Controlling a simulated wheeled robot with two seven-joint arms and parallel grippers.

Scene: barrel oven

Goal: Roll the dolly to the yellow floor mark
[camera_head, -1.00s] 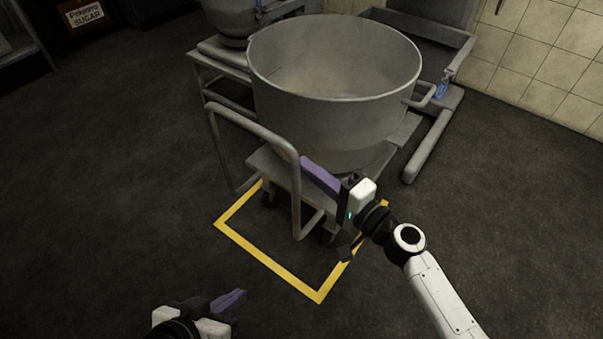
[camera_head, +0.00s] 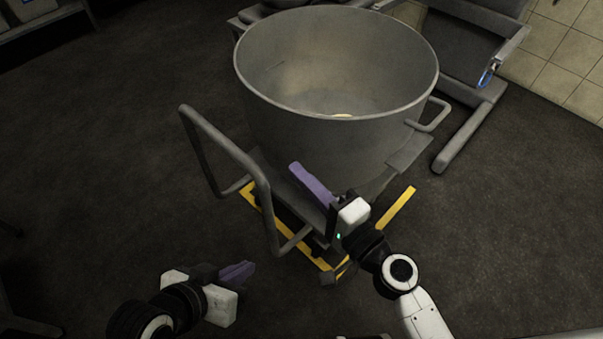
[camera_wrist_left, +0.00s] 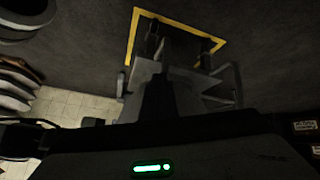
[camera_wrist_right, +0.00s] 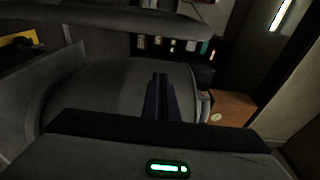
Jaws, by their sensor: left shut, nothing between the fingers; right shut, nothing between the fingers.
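The dolly is a grey platform with a tubular push handle (camera_head: 262,190) and carries a large grey metal bowl (camera_head: 300,125). The yellow floor mark (camera_head: 397,207) is a square outline; the dolly stands over it and hides much of it. The mark also shows in the left wrist view (camera_wrist_left: 180,24). My right gripper (camera_head: 312,182) is shut and empty, its purple fingers in front of the bowl's lower side, right of the handle; I cannot tell if they touch. My left gripper (camera_head: 238,274) is shut and empty, low and left of the handle, apart from it.
A grey machine with a leg (camera_head: 468,135) stands on the floor to the right of the bowl. A shelf (camera_head: 40,22) is at the far left. The dark floor is open at left and right.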

